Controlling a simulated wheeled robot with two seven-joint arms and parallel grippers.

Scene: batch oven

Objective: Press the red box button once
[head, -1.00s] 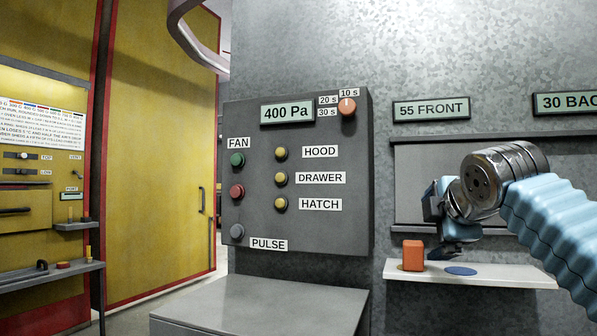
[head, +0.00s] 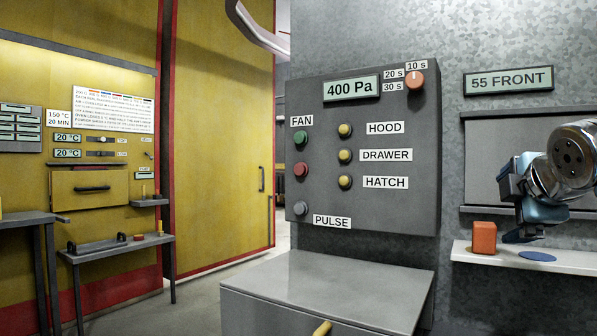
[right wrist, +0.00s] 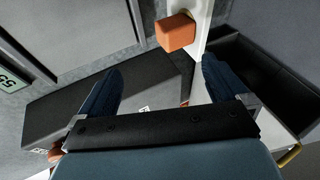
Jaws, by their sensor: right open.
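The grey control box (head: 408,150) stands near the middle of the head view. Its round red button (head: 301,170) is on the left of its face, below the green button (head: 300,139) and above the grey one (head: 300,209). My right gripper (head: 512,210) is to the right of the box, well apart from the red button. It is by the white shelf (head: 567,258), close to the orange block (head: 484,237). In the right wrist view its fingers (right wrist: 162,66) are spread with nothing between them, and the block (right wrist: 176,32) lies beyond them. My left gripper is out of view.
A grey cabinet top (head: 340,285) juts out below the box. Yellow buttons (head: 345,156) and an orange dial (head: 415,80) share its face. A blue disc (head: 537,257) lies on the white shelf. Yellow cabinets and small shelves (head: 115,245) stand at left. A strip of floor shows between.

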